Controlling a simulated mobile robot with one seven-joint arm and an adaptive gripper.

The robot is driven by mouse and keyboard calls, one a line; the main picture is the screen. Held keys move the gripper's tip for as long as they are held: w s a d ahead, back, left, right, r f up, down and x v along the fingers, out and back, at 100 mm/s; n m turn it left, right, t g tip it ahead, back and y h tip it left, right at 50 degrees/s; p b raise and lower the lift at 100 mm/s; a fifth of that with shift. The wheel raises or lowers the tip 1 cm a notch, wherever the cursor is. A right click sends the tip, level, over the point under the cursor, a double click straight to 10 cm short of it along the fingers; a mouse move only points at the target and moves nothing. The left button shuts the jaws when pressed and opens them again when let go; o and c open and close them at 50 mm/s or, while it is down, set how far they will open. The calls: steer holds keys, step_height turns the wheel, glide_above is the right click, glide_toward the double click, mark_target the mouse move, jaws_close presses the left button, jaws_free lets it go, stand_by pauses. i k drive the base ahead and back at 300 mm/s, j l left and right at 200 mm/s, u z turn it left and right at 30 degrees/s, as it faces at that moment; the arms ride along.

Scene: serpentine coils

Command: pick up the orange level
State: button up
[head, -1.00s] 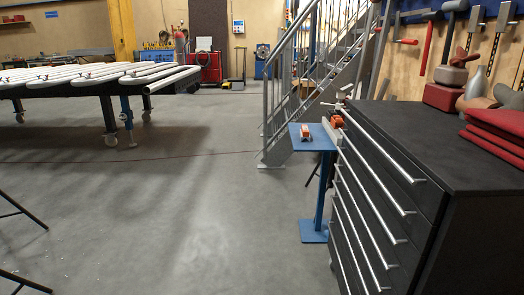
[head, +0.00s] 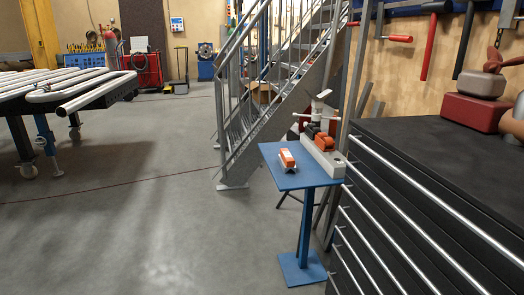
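A small orange object with pale parts (head: 287,158), possibly the orange level, lies on the blue top of a stand (head: 302,180). It is too small to be sure what it is. A second orange piece (head: 325,142) sits on a grey block (head: 324,158) at the right rear of the same stand. My gripper is not in view.
A black drawer cabinet (head: 440,160) with long metal handles fills the right side, close to the stand. A metal staircase (head: 285,85) rises behind it. A rack with pipes (head: 70,95) stands at the left. The grey floor between is open.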

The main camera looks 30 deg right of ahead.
mark_target(287, 162)
steer(key=i+j+z, duration=0.2)
steer(key=i, duration=0.2)
steer(key=i+j+z, duration=0.2)
steer(key=i, duration=0.2)
steer(key=i+j+z, duration=0.1)
steer(key=i+z, duration=0.15)
steer(key=i, duration=0.15)
steer(key=i+j+z, duration=0.6)
steer(key=j+z, duration=0.2)
steer(key=i+j+z, duration=0.15)
steer(key=j, duration=0.2)
steer(key=j+z, duration=0.15)
steer(key=j, duration=0.2)
steer(key=i, duration=0.55)
